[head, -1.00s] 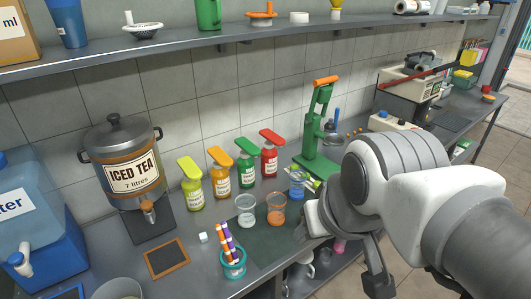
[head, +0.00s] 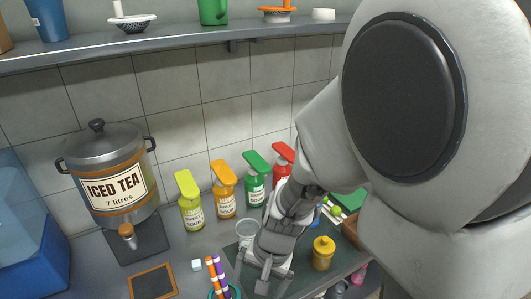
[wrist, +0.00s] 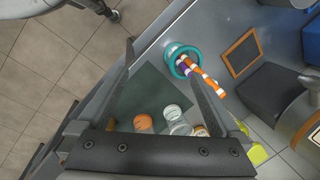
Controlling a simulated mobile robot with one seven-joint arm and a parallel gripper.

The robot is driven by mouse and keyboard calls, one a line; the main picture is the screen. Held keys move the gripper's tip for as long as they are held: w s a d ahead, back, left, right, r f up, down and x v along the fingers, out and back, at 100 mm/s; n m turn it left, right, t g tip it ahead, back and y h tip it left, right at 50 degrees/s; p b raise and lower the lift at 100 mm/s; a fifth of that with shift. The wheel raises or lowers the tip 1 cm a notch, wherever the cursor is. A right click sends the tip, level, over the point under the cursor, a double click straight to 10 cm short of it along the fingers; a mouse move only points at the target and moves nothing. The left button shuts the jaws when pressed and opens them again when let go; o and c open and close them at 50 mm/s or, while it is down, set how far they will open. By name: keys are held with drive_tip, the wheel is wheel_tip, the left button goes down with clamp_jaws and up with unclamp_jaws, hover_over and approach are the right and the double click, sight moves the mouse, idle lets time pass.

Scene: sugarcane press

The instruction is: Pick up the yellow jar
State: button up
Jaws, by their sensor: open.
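The yellow jar (head: 322,254) is a small round jar with a knobbed lid. It stands upright on the counter in the head view, just right of my gripper (head: 262,284) and apart from it. My gripper is open and points down over the counter's front part, with nothing held. In the wrist view my gripper (wrist: 161,50) shows its two fingers spread wide over the dark mat and the counter edge. I cannot make out the yellow jar in the wrist view.
A teal cup of striped straws (head: 222,292) stands close left of my gripper, and a clear cup (head: 247,232) behind it. Yellow, orange, green and red pump bottles (head: 226,193) line the wall. An orange cup (wrist: 143,122) shows in the wrist view. The iced tea dispenser (head: 112,182) stands left.

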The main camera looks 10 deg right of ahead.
drive_tip(key=d+f+m+h+b, duration=0.2)
drive_tip(key=d+f+m+h, duration=0.15)
drive_tip(key=f, duration=0.85)
drive_tip(key=m+t+h+b, duration=0.1)
drive_tip(key=t+h+b, duration=0.5)
drive_tip(key=t+h, duration=0.3)
approach(323, 246)
drive_tip(key=shift+g+h, duration=0.45)
drive_tip(key=shift+g, duration=0.15)
drive_tip(key=x, duration=0.3)
drive_tip(key=b+x, duration=0.1)
drive_tip(key=x, duration=0.1)
drive_tip(key=w+r+b+x, duration=0.1)
drive_tip(key=x, duration=0.2)
drive_tip(key=shift+w+d+f, duration=0.1)
drive_tip(key=shift+w, duration=0.1)
drive_tip(key=x, duration=0.2)
drive_tip(key=f+b+x, duration=0.1)
drive_tip(key=x, duration=0.1)
drive_tip(key=shift+w+d+f, duration=0.15)
drive_tip(key=shift+w+d, duration=0.15)
drive_tip(key=shift+d, duration=0.05)
